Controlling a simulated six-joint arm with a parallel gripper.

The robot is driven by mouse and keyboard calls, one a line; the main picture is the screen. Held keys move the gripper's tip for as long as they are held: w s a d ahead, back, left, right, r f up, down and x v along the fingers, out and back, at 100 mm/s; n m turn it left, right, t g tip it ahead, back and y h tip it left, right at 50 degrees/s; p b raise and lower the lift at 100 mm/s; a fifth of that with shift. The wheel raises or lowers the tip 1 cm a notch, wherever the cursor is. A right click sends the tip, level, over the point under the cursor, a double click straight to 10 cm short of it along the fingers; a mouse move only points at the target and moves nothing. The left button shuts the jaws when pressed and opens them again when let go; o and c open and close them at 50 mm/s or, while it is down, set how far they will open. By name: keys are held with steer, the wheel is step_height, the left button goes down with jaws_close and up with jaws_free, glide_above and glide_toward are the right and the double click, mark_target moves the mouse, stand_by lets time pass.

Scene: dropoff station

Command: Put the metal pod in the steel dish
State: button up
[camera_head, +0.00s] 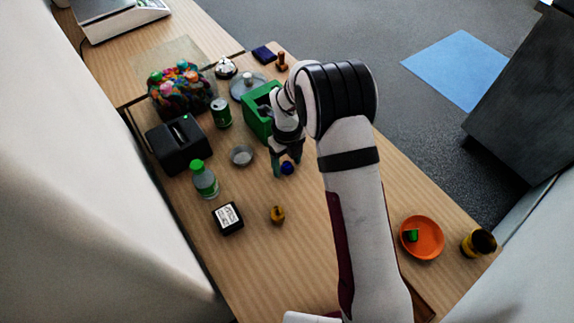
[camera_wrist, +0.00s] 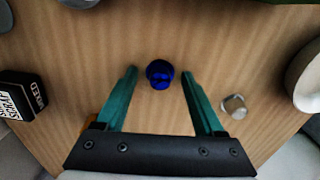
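The metal pod (camera_wrist: 235,106) is a small silvery piece on the wood table, just right of my gripper's right finger in the wrist view. In the head view I cannot make it out; my arm covers that area. The steel dish (camera_head: 242,155) is a small round grey dish left of my gripper in the head view. Its edge seems to show at the top left of the wrist view (camera_wrist: 76,3). My gripper (camera_wrist: 160,72) is open, with no object gripped. A shiny blue pod (camera_wrist: 159,74) lies between its fingertips in the wrist view.
A green bottle (camera_head: 204,180), black device (camera_head: 179,144), can (camera_head: 221,113) and green bin (camera_head: 260,112) surround the dish. A whitish round vessel (camera_wrist: 306,80) is at right in the wrist view.

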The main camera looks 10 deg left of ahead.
mark_target(287, 163)
jaws_close()
steer(key=shift+r, duration=0.5)
step_height(287, 163, up, 3)
steer(key=shift+f, duration=0.1)
steer(key=s+d+r, duration=0.1)
steer(key=d+r, duration=0.6)
steer(key=d, duration=0.4)
steer(key=shift+s+d+r, duration=0.15)
steer(key=shift+s+d, duration=0.15)
steer(key=shift+s, duration=0.05)
